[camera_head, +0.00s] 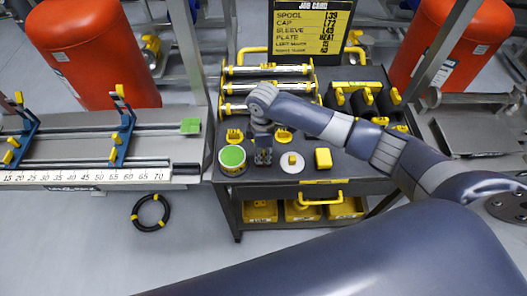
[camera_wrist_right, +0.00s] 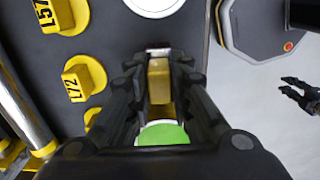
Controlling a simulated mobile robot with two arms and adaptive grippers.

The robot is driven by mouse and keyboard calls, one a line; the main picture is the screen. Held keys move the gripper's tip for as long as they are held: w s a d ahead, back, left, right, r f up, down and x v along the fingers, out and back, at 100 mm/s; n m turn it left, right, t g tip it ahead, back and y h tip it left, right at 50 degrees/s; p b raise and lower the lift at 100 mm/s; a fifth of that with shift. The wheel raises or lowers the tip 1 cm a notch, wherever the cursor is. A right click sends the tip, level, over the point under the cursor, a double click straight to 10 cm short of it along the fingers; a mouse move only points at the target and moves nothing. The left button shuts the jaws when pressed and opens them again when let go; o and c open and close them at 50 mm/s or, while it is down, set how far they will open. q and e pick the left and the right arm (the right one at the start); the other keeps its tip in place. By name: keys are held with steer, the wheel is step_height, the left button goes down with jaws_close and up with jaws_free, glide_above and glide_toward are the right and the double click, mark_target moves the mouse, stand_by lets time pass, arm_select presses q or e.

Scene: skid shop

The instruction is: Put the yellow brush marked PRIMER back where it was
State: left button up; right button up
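My right gripper (camera_head: 263,158) points down over the dark cart top in the head view, just right of a can with a green top (camera_head: 232,156). In the right wrist view its fingers (camera_wrist_right: 158,68) are closed on both sides of a yellow block-like piece, which I take to be the brush (camera_wrist_right: 158,82). The PRIMER marking cannot be read, and the lower part of the brush is hidden. The green top also shows in the wrist view (camera_wrist_right: 163,134), behind the finger bases. My left gripper (camera_wrist_right: 300,90) shows small at the wrist view's right edge, its dark fingers apart and empty.
A white disc with a yellow knob (camera_head: 292,162) and a yellow block (camera_head: 323,158) stand right of the gripper. Yellow-ended cylinders (camera_head: 268,87) lie behind it. Yellow caps are close by. A rail bench (camera_head: 100,178) adjoins the cart's left; yellow bins (camera_head: 303,211) sit below.

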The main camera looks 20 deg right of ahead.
steer(key=shift+o, duration=1.4)
steer(key=shift+r, duration=0.1)
steer(key=shift+r, duration=0.3)
step_height(320, 180, up, 12)
steer(key=b, duration=0.1)
steer(key=shift+f+b, duration=0.25)
steer(key=shift+b, duration=0.05)
